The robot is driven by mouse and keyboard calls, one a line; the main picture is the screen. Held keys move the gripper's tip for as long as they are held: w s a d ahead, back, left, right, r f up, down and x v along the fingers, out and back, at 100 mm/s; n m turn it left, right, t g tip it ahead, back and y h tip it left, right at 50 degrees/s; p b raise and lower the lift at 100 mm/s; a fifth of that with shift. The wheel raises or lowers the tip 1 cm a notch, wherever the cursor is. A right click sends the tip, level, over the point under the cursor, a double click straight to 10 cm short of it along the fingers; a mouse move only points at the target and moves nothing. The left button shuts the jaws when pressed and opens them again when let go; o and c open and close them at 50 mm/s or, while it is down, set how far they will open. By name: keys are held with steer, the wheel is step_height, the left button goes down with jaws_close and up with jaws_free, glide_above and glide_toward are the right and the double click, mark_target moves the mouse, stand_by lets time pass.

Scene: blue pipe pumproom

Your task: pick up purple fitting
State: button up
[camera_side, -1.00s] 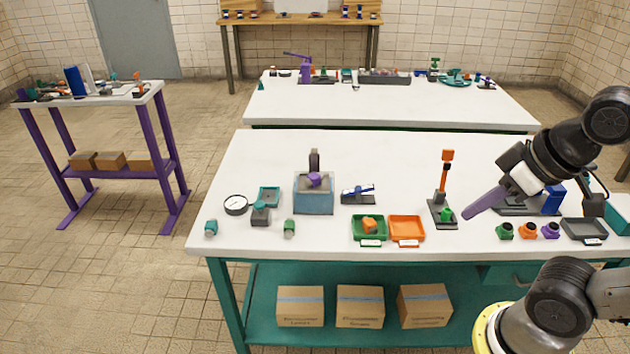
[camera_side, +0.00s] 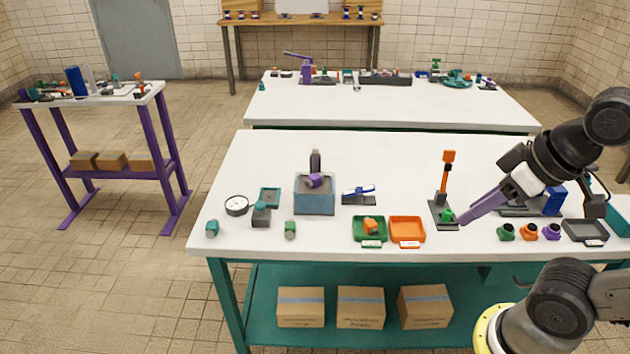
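A purple fitting (camera_side: 551,231) stands at the right front of the near table, at the right end of a row with an orange fitting (camera_side: 529,232) and a green fitting (camera_side: 505,232). Another purple piece (camera_side: 315,180) sits on top of the blue-grey box (camera_side: 314,200) left of the middle. My gripper (camera_side: 463,220), with long purple fingers, points down and left. Its tip is low over the table, beside the green piece (camera_side: 447,215) at the base of the orange-handled stand (camera_side: 444,190). I cannot tell whether they touch. The fingers overlap from this side, so their opening is hidden.
A green tray (camera_side: 369,229) holding an orange piece and an empty-looking orange tray (camera_side: 407,229) lie at the front. A dark grey tray (camera_side: 585,231) is right of the fittings. A gauge (camera_side: 236,205) lies at the left. The table's back left is clear.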

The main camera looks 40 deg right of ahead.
steer(key=o, duration=0.4)
